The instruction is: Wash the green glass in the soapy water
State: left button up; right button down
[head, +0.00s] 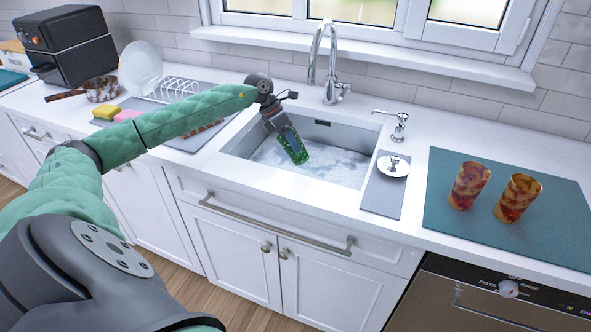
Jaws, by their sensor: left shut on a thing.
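The green glass (295,151) is tilted over the left part of the sink (345,128). My left gripper (284,133) reaches in from the left and is shut on the green glass. The soapy water (331,163) lies in the sink, pale with foam. The lower end of the glass is at or just above the water; I cannot tell whether it touches. My right gripper is not in view.
A chrome tap (331,60) stands behind the sink. Two amber patterned glasses (468,186) stand on a teal mat (440,215). A dish rack (172,88) and plate (140,66) are at left.

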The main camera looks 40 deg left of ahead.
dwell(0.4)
pick_arm(q)
notch_tip(320, 180, up, 15)
jog(key=p, duration=0.5)
dwell(0.7)
dwell(0.6)
